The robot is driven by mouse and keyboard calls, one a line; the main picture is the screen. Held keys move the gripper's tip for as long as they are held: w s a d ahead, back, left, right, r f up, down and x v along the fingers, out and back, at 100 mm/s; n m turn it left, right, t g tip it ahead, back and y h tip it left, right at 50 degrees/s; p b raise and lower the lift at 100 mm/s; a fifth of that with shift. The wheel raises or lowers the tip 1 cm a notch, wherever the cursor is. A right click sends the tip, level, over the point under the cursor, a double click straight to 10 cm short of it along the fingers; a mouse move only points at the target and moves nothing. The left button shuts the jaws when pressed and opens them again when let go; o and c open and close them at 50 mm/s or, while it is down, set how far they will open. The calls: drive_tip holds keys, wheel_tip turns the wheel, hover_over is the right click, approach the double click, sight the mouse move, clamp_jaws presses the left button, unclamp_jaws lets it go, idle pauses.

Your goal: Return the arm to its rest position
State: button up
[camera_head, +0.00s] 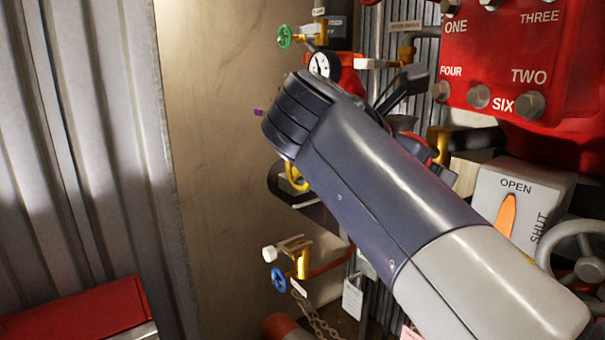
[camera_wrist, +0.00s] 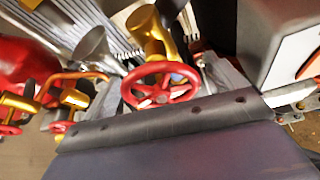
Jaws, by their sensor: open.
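My arm (camera_head: 385,185) stretches from the lower right up across the middle of the head view. My gripper (camera_head: 415,125) shows partly behind it on the right, with its dark fingers apart; the arm hides the rest. In the wrist view, the dark edge of my gripper's body fills the bottom. A red handwheel (camera_wrist: 160,86) on a brass valve (camera_wrist: 152,30) lies just beyond that edge. I see nothing held. I cannot tell whether the fingers still straddle the wheel or stand clear of it.
A red numbered panel (camera_head: 510,60) and a grey OPEN/SHUT box (camera_head: 515,200) crowd the right. A gauge (camera_head: 320,66), green handwheel (camera_head: 284,36) and blue handwheel (camera_head: 279,279) sit behind the arm. A red box (camera_head: 75,312) stands lower left. Space before the plain wall (camera_head: 215,150) looks clear.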

drive_tip(key=shift+w+d+f, duration=0.25)
drive_tip(key=shift+w+d, duration=0.15)
drive_tip(key=shift+s+a, duration=0.1)
drive_tip(key=v, duration=1)
drive_tip(key=w+d+f+m+t+b, duration=0.3)
drive_tip(key=w+d+m+t+b, duration=0.3)
drive_tip(key=m, duration=0.9)
drive_tip(key=shift+w+d+m+t+b, duration=0.3)
drive_tip(key=shift+d+t+b, duration=0.2)
drive_tip(key=shift+t+b, duration=0.25)
idle(0.9)
drive_tip(key=shift+s, duration=0.1)
